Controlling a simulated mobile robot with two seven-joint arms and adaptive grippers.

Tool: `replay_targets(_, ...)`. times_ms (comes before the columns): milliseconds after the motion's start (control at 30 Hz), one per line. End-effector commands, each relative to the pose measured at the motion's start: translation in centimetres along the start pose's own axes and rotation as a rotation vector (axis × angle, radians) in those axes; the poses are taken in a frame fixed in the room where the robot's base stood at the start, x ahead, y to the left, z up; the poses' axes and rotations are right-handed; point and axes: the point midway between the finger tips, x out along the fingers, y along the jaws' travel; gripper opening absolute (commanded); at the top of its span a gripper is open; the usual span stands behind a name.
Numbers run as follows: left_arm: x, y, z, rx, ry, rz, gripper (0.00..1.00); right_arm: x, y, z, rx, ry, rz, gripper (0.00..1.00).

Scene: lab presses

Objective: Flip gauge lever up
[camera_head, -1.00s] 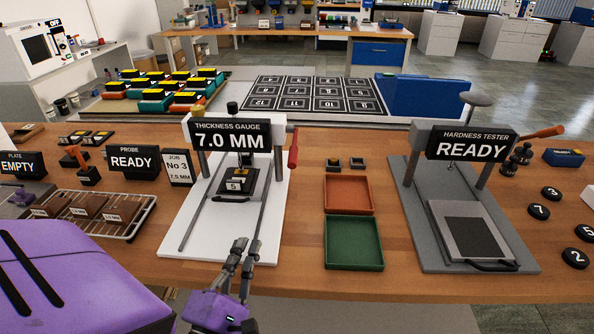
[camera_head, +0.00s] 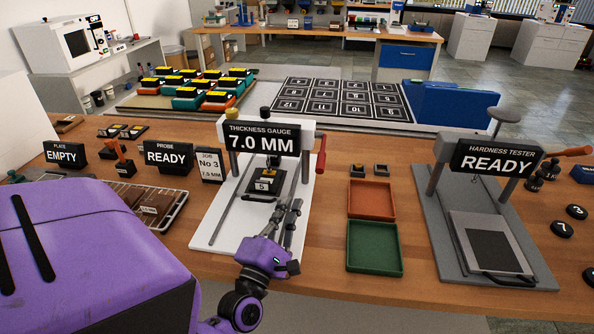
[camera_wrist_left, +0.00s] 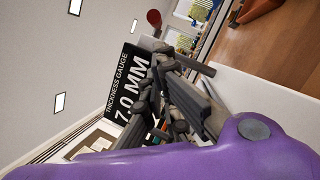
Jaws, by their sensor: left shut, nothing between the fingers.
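The thickness gauge (camera_head: 261,138) reads 7.0 MM and stands on a white base. Its red lever (camera_head: 321,156) hangs at the right side of the head, handle pointing down. A dark block marked 5 (camera_head: 264,185) sits on the gauge's plate. My left gripper (camera_head: 294,206) is shut and empty, over the right front part of the base, below and left of the lever, apart from it. In the left wrist view the gauge's sign (camera_wrist_left: 130,85) lies behind the fingers, with a round red lever end (camera_wrist_left: 154,18) beyond. My right gripper is not in view.
An orange tray (camera_head: 371,185) and a green tray (camera_head: 401,262) lie right of the gauge. The hardness tester (camera_head: 497,160) stands farther right, showing READY. A probe sign (camera_head: 167,157) and a rack of brown pieces (camera_head: 184,208) are on the left.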

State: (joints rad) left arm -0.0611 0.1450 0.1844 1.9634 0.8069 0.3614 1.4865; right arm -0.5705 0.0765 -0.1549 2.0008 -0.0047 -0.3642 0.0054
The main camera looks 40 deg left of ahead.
Motion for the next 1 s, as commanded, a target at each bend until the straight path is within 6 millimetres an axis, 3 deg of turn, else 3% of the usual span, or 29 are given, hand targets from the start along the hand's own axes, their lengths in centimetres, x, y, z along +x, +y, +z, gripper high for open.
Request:
replay_targets(33,1.5,0.5,0.3,-0.002,-0.003,0.008,0.00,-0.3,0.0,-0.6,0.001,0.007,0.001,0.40)
replay_targets(200,5.2,0.4,0.3,-0.001,-0.004,0.006,0.00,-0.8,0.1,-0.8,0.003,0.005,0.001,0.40)
replay_targets(400,8.3,0.2,0.2,0.001,-0.002,0.003,0.00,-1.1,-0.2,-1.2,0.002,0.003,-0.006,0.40)
replay_targets(600,9.7,0.1,0.0,0.002,-0.001,0.000,0.00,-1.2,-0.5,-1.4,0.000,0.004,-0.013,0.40)
replay_targets(1000,9.8,0.0,-0.1,0.002,0.000,-0.001,0.00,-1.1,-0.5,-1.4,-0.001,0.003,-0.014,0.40)
